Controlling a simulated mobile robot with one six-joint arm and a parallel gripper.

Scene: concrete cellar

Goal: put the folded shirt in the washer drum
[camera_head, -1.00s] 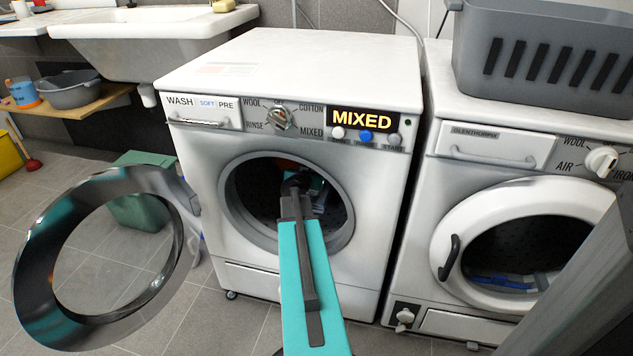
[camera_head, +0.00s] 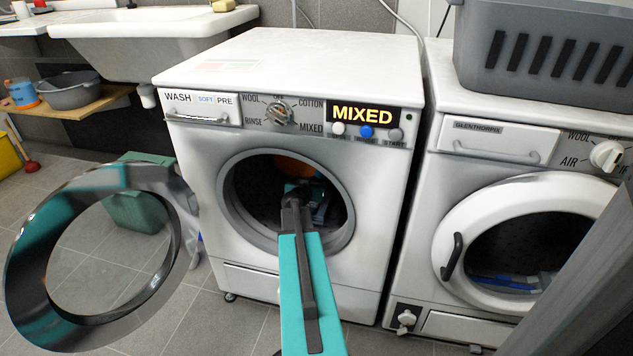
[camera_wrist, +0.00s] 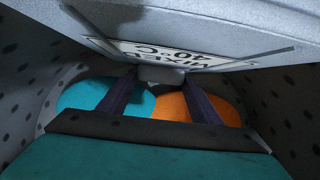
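The washer (camera_head: 190,150) stands in the middle of the head view with its round door (camera_head: 35,265) swung open to the left. My gripper (camera_wrist: 160,82) is inside the washer drum (camera_wrist: 285,95). In the wrist view its two dark fingers stand apart, with a grey lump of the folded shirt (camera_wrist: 215,25) between their tips. The shirt is a pale grey slab with an upside-down "MIXED 40°C" label, high in the drum. In the head view the arm hides most of it. Teal (camera_wrist: 90,97) and orange (camera_wrist: 185,107) pieces lie beyond the fingers.
A second machine (camera_head: 440,200) with a white-rimmed door stands close on the right, with a grey basket (camera_head: 540,50) on top. The washer's top is clear. A green bin (camera_head: 140,210) stands behind the open door. The washer display reads "MIXED".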

